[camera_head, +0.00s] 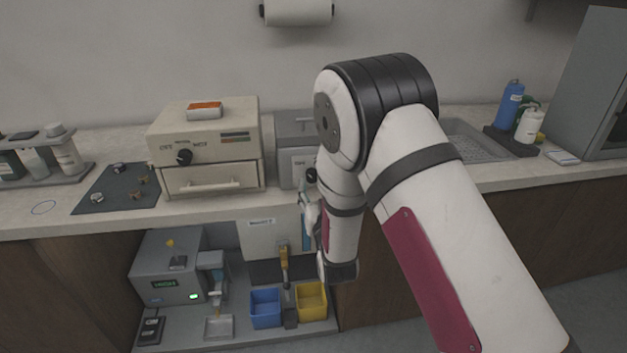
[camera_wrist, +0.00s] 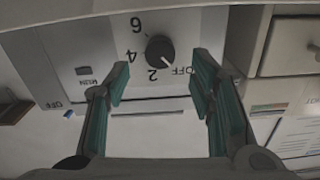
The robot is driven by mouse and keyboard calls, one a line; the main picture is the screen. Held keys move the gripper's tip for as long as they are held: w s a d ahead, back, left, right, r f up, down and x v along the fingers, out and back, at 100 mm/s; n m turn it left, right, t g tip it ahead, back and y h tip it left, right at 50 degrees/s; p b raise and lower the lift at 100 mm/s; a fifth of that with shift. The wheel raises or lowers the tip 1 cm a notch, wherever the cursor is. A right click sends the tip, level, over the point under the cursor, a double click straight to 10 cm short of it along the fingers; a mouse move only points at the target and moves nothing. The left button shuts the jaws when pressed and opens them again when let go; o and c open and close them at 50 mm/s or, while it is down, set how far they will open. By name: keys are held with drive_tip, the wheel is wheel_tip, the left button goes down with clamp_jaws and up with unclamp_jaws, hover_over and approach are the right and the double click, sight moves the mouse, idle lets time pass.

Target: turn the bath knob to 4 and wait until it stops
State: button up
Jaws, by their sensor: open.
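The bath (camera_head: 292,130) is a grey box on the counter, partly hidden behind my arm in the head view. Its black round knob (camera_head: 311,175) shows beside my arm. In the wrist view the knob (camera_wrist: 160,48) sits on a pale panel (camera_wrist: 92,45) marked OFF, 2, 4 and 6, seen turned over. The knob's light pointer mark appears to face OFF. My gripper (camera_wrist: 160,80) is open, its green-padded fingers spread to either side of the knob and apart from it. In the head view my gripper (camera_head: 309,213) is mostly hidden by my wrist.
A cream oven-like box (camera_head: 210,150) with its own knob stands left of the bath. A dark mat (camera_head: 117,188) with small parts lies farther left. Below the counter are a grey machine (camera_head: 170,270), a blue bin (camera_head: 265,308) and a yellow bin (camera_head: 312,301). A sink (camera_head: 470,143) is at right.

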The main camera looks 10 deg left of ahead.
sight(312, 175)
drive_tip(key=shift+x, duration=2.65)
drive_tip(key=c, duration=1.2)
